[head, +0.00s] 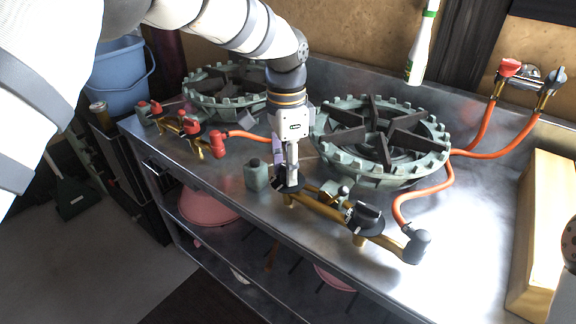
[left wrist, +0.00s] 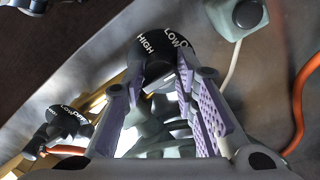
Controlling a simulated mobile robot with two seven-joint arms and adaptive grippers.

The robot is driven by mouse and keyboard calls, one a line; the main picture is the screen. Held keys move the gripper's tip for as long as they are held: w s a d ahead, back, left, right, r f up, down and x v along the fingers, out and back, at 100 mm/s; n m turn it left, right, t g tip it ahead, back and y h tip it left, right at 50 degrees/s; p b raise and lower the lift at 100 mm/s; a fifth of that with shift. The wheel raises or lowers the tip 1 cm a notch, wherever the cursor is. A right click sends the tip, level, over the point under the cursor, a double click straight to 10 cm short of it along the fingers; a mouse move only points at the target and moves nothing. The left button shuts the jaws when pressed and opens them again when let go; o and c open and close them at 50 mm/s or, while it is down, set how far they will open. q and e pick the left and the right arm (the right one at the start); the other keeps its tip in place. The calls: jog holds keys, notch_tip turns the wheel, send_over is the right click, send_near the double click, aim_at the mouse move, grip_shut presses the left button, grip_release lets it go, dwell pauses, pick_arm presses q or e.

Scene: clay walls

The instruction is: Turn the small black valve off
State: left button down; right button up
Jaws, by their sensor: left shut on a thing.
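A black valve knob marked HIGH, LOW and OFF shows between my fingertips in the left wrist view (left wrist: 158,42). My left gripper (head: 289,178) points down at the left end of the brass gas pipe (head: 325,208), in front of the large burner. It is shut on this knob, and its purple-padded fingers also show in the left wrist view (left wrist: 160,80). In the head view the gripper mostly hides the knob. A second black valve knob (head: 364,214) sits further right on the same pipe; a marked black knob also shows at lower left in the left wrist view (left wrist: 66,124).
Two green cast burners stand on the steel bench, one on the right (head: 415,180) and one behind my arm (head: 200,95). Red valves (head: 191,137) sit at left. Orange hoses (head: 430,190) cross the bench.

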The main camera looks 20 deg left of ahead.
dwell(0.4)
pick_arm(q)
jog(key=c, duration=1.3)
grip_release()
jog(key=shift+a+f, duration=0.1)
notch_tip(320, 180, up, 12)
jog(key=shift+w+a, duration=0.15)
jog(key=shift+w, duration=0.15)
